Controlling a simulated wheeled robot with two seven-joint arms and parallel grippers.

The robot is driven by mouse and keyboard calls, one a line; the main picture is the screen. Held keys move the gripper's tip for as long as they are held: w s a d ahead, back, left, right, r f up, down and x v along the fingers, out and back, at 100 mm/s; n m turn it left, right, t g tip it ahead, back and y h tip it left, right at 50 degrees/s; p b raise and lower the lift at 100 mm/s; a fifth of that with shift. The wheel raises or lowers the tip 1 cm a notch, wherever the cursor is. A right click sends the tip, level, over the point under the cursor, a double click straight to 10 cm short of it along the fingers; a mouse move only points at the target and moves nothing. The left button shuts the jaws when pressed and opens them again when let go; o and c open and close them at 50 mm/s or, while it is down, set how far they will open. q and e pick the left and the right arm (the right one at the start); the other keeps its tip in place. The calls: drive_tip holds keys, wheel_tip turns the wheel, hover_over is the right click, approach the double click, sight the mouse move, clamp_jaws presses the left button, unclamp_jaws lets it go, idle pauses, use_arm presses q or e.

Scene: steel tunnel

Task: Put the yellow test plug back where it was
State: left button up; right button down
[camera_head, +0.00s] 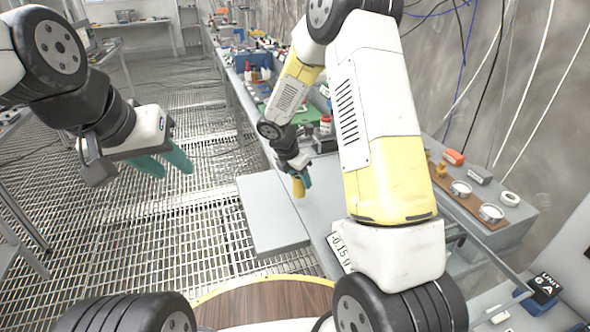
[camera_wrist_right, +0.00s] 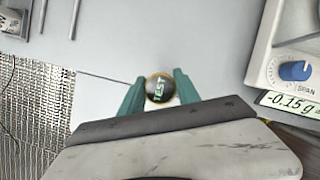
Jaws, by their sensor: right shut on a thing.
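The yellow test plug (camera_head: 298,187) is between the fingers of my right gripper (camera_head: 301,178), which is shut on it above the grey bench. In the right wrist view its round dark top, lettered TEST (camera_wrist_right: 159,88), faces the camera between the two teal fingertips (camera_wrist_right: 160,86). I cannot tell from these views whether the plug's lower end touches the surface. My left gripper (camera_head: 170,161) hangs empty over the floor grating at the left, its teal fingers apart. The plug's earlier place cannot be told from these frames.
A scale's display reading -0.15 g (camera_head: 339,252) is right of the right gripper; its blue SPAN knob (camera_wrist_right: 297,71) shows in the wrist view. A wooden strip (camera_head: 473,207) with white rings lies at the right. The grey ledge (camera_head: 270,222) is bare. Clutter fills the bench behind.

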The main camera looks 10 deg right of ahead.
drive_tip(key=shift+w+d+f, duration=0.2)
drive_tip(key=shift+w+f, duration=0.4)
drive_tip(key=shift+f, duration=0.05)
drive_tip(key=shift+w+d+f, duration=0.25)
drive_tip(key=shift+w+f, duration=0.35)
drive_tip(key=shift+w+d+f, duration=0.2)
drive_tip(key=shift+w+f, duration=0.4)
drive_tip(key=shift+f, duration=0.05)
drive_tip(key=shift+f, duration=0.1)
drive_tip(key=c, duration=0.9)
unclamp_jaws()
